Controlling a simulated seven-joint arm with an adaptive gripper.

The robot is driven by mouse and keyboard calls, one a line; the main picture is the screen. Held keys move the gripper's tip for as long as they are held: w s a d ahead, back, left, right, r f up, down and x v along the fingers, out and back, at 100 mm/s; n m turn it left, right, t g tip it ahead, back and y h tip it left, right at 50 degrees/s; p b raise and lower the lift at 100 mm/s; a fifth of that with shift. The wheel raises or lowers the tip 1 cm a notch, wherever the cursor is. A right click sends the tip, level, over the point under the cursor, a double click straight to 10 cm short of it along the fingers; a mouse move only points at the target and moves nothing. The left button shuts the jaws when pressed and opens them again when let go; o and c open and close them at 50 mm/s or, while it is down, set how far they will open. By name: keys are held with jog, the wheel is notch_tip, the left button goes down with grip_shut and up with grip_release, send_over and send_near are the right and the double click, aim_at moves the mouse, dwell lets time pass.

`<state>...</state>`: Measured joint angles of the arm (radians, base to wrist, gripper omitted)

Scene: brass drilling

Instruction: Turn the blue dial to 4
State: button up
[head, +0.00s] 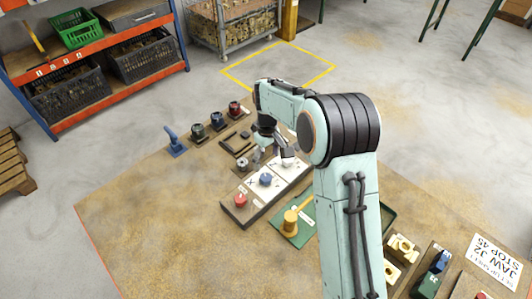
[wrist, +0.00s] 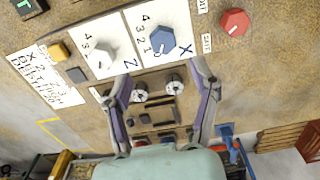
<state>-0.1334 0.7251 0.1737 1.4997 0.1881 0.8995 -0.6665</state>
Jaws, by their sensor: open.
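The blue dial (head: 265,180) sits on a white plate between a red knob and a white dial. In the wrist view the blue dial (wrist: 163,41) shows at top centre, beside printed numbers up to 4 and the letter X. I cannot read its setting surely. My gripper (wrist: 161,88) is open and empty, with its fingers spread apart. The fingertips are apart from the blue dial in the wrist view. In the head view my gripper (head: 271,159) is above the far side of the panel, beyond the blue dial.
The red knob (wrist: 234,22) and the white dial (wrist: 103,60), by the letter Z, flank the blue dial. Several dark parts, including a black one (head: 217,121), stand behind. The front left table (head: 180,240) is bare.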

aim_at(266, 177)
notch_tip(266, 177, down, 8)
jog(key=shift+s+r, duration=0.15)
jog(key=shift+r, duration=0.1)
grip_shut()
